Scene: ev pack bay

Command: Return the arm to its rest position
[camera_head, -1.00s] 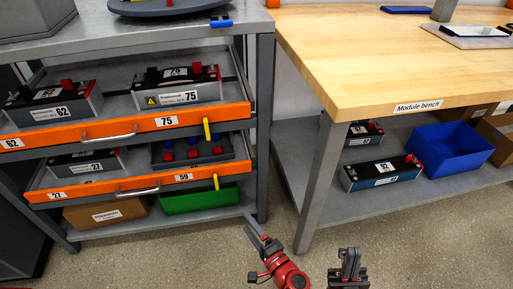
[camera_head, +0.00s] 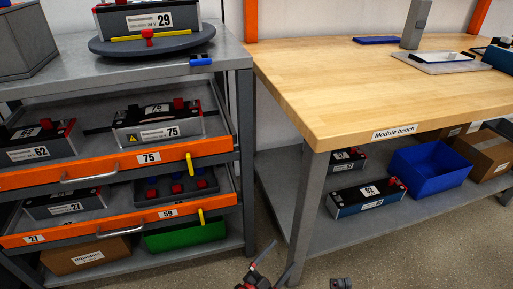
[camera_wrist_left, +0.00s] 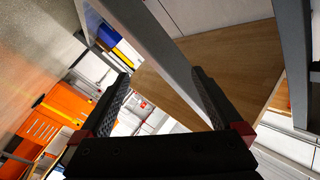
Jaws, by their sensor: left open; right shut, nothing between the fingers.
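My left gripper (camera_head: 275,262) is at the bottom edge of the head view, above the floor in front of the gap between the drawer rack and the bench. Its fingers are spread, with nothing seen between them. In the left wrist view its two dark fingers (camera_wrist_left: 161,74) also stand apart, with a grey post and a wooden surface beyond. My right gripper (camera_head: 341,284) shows only as a small dark tip at the bottom edge, right of the left one. Most of both arms is out of the frame.
A grey rack (camera_head: 246,150) with orange-fronted drawers (camera_head: 110,167) holding battery modules stands at left. The module bench (camera_head: 330,95) stands at right, with a blue bin (camera_head: 430,180) and a module (camera_head: 352,204) on its lower shelf. Floor (camera_head: 400,255) in front is clear.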

